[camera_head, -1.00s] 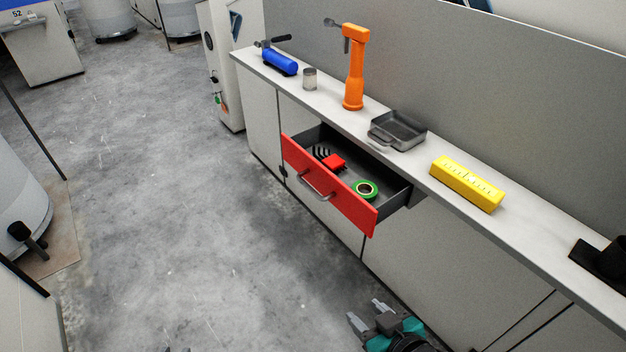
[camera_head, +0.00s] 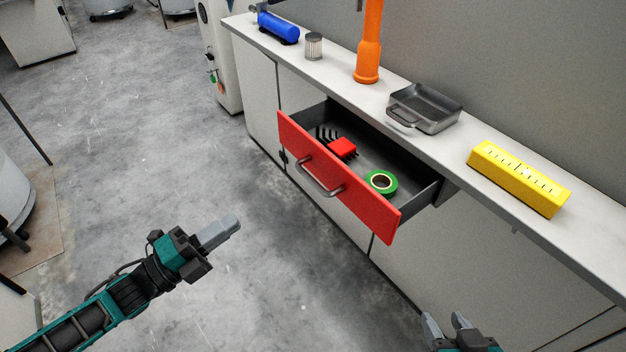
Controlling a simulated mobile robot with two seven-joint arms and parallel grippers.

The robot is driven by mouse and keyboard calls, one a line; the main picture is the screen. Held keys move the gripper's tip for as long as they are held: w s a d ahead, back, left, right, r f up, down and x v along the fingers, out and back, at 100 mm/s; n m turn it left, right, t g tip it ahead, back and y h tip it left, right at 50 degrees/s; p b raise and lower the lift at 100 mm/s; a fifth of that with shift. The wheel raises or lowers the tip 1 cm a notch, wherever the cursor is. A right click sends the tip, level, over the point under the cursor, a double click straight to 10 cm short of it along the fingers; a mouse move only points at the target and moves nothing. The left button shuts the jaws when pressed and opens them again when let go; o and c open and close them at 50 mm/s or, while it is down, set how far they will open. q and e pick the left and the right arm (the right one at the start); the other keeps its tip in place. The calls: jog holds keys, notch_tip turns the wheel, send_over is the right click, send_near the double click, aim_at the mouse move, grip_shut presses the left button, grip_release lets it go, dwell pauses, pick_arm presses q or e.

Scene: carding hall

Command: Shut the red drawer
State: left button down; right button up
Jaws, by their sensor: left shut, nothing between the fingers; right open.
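The red drawer (camera_head: 335,178) stands open from the cabinet under the worktop, with a grey bar handle on its front. Inside it lie a green tape roll (camera_head: 381,182) and a red object with black prongs (camera_head: 342,148). My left gripper (camera_head: 228,230) is shut and empty, out over the floor to the left of the drawer front and apart from it. My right gripper (camera_head: 446,325) is open at the bottom edge, below and to the right of the drawer; only its fingers and part of its body show.
On the worktop (camera_head: 445,155) stand a blue cylinder (camera_head: 278,27), a metal cup (camera_head: 313,46), an orange stand (camera_head: 368,50), a grey tray (camera_head: 426,121) and a yellow block (camera_head: 518,178). The concrete floor before the drawer is clear.

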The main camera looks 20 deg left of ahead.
pick_arm(q)
send_near(341, 155)
jog(key=s+a+r, duration=0.2)
jog(key=shift+s+f+b, duration=0.15)
jog(key=shift+f+b, duration=0.1)
jog(key=shift+b, duration=0.2)
jog(key=shift+d, duration=0.1)
jog(key=b+x, duration=0.1)
jog(key=x, duration=0.3)
jog(key=f+b+x, duration=0.1)
jog(key=x, duration=0.3)
jog(key=f+b+x, duration=0.1)
jog(key=b+x, duration=0.1)
jog(key=x, duration=0.2)
jog(key=shift+w+d, duration=0.2)
jog(key=shift+d, duration=0.1)
jog(key=shift+w+r, duration=0.1)
jog(key=shift+r, duration=0.1)
